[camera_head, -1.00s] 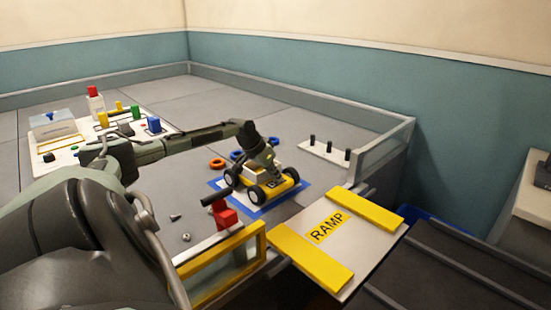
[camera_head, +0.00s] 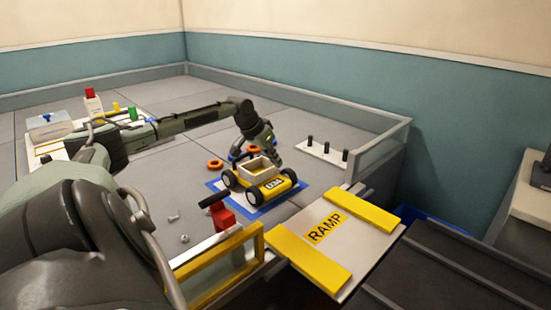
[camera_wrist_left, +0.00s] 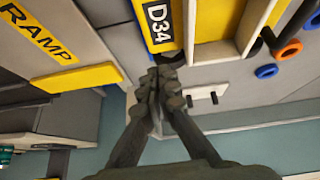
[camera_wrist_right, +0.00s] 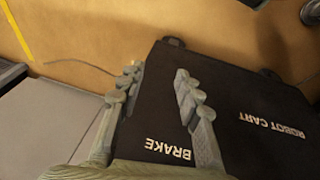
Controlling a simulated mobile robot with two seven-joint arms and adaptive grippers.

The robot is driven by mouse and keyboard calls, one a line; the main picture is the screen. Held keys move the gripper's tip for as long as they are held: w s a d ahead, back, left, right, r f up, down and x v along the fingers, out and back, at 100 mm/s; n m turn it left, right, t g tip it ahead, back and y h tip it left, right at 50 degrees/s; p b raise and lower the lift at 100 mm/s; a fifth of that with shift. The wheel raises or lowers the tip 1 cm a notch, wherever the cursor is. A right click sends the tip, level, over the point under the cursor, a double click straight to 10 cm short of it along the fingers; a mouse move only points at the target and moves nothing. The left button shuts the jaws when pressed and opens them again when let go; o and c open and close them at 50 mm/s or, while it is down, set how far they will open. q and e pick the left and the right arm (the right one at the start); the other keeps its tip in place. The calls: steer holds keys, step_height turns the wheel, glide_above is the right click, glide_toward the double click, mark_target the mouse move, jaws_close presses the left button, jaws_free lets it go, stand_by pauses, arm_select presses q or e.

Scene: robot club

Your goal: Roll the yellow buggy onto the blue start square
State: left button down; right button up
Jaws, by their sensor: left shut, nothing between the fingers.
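The yellow buggy (camera_head: 280,187), marked D34 with an open tray on top, stands upright over the blue start square (camera_head: 262,211). Blue shows along its near and left sides; the far side is hidden. My left gripper (camera_head: 274,160) is shut and empty, just behind the buggy. In the left wrist view my left gripper (camera_wrist_left: 158,78) points at the buggy's yellow D34 end (camera_wrist_left: 170,38); I cannot tell whether they touch. My right gripper (camera_wrist_right: 158,78) is open and empty over a black panel lettered BRAKE and ROBOT CART (camera_wrist_right: 235,115), away from the buggy.
A ramp (camera_head: 335,250) with yellow side strips leads up at the near right. A red block with a black handle (camera_head: 222,217) stands near the buggy's left. Orange rings (camera_head: 215,164) and a white peg board (camera_head: 322,152) lie behind. Low walls (camera_head: 385,145) edge the arena.

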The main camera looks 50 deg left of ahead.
arm_select(q)
steer(key=shift+r, duration=2.05)
